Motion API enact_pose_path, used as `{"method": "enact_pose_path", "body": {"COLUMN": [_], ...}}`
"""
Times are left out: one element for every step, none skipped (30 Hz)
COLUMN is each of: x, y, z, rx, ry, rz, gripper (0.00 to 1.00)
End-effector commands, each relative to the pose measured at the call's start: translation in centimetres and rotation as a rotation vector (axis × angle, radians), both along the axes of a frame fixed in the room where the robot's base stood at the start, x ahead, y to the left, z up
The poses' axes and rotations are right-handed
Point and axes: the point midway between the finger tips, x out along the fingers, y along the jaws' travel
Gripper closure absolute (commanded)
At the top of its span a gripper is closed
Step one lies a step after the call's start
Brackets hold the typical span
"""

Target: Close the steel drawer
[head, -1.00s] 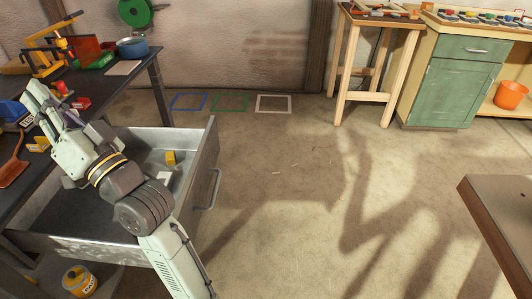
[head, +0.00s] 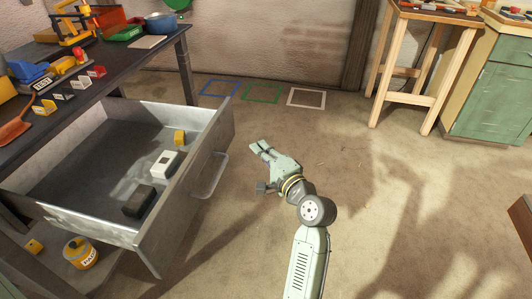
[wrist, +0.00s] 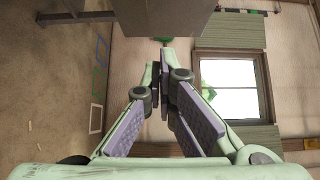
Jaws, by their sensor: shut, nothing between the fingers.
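The steel drawer (head: 140,248) stands pulled out from under the dark workbench, at the left of the head view. Its front panel faces right and carries a bar handle (head: 210,176). In the wrist view my gripper (wrist: 163,60) points towards a grey panel (wrist: 165,22) at the top, probably the drawer front.
The dark workbench (head: 95,88) above the drawer holds tools and small bins. A yellow tin (head: 80,252) sits on the shelf below. Coloured floor outlines (head: 262,94) lie behind my gripper. A wooden stand (head: 425,50) and green cabinet (head: 490,100) are at the back right. The middle floor is open.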

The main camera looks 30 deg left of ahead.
Motion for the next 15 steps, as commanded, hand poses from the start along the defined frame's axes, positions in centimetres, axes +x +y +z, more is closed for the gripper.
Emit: {"method": "enact_pose_path", "body": {"x": [0.5,0.9,1.4,1.7,2.1,2.5,2.8,3.1,2.9,2.7,2.5,2.4,2.4,2.3,2.3], "y": [1.2,1.8,2.5,3.1,3.6,4.4,4.9,5.4,6.1,6.5,6.9,7.4,7.8,8.0,8.3], "z": [0.1,0.1,0.0,0.1,0.0,0.0,0.0,0.0,0.1,0.1,0.0,0.1,0.1,0.1,0.1], "rx": [0.002,0.002,0.002,0.002,0.001,0.002,0.001,0.000,0.000,0.000,-0.001,0.000,0.000,-0.001,0.000], "ry": [-0.001,-0.002,-0.001,-0.002,-0.002,-0.003,-0.002,-0.004,-0.002,-0.002,-0.002,-0.002,-0.002,-0.003,-0.002], "rz": [0.005,0.004,0.004,0.005,0.003,0.004,0.004,0.003,0.005,0.005,0.004,0.004,0.003,0.002,0.001], "gripper": [1.00,1.00,1.00,1.00,1.00,1.00,1.00,1.00,1.00,1.00,1.00,1.00,1.00,1.00,1.00]}}
